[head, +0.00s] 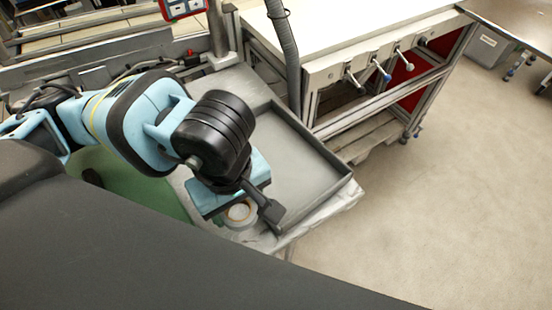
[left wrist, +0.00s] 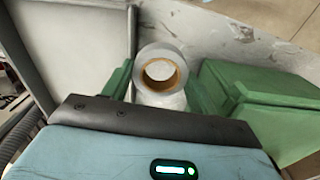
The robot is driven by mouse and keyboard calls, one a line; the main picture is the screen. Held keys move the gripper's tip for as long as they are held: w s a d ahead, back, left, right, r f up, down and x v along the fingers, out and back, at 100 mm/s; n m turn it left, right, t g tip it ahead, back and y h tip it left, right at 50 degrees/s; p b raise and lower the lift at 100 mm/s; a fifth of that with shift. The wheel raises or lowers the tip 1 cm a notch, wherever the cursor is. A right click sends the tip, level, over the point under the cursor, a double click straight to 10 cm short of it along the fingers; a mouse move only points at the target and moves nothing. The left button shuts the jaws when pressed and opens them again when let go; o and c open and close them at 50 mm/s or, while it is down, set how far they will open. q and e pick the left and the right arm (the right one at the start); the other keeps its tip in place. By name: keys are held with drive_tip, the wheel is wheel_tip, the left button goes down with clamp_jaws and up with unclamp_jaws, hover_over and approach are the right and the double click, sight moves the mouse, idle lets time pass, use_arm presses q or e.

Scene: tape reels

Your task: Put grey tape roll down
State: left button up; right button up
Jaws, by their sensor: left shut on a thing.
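The grey tape roll (head: 231,221) has a brownish inner core and shows just below my left gripper in the head view. My left gripper (head: 246,210) is shut on the roll; one dark finger shows at its right, and the gripper body hides the other. In the left wrist view the roll (left wrist: 145,54) is beyond the gripper, with its round opening facing the camera. The gap between the roll and the surface under it cannot be judged. My right gripper is not in view.
A grey shallow tray (head: 336,195) with raised walls lies beside my left gripper, its floor clear. A white-topped bench (head: 365,45) with handles stands behind it. A grey hose (head: 284,45) hangs at the tray's back. A green surface (head: 125,180) lies left. Open floor is right.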

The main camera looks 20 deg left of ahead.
use_arm(q)
drive_tip(key=p, duration=0.1)
hover_over(274, 161)
drive_tip(key=shift+d+f, duration=0.1)
drive_tip(key=shift+f, duration=0.6)
drive_tip(key=shift+f+p, duration=0.3)
drive_tip(key=shift+f, duration=1.4)
drive_tip(key=shift+f, duration=0.2)
drive_tip(key=o, duration=1)
drive_tip(key=shift+c, duration=0.2)
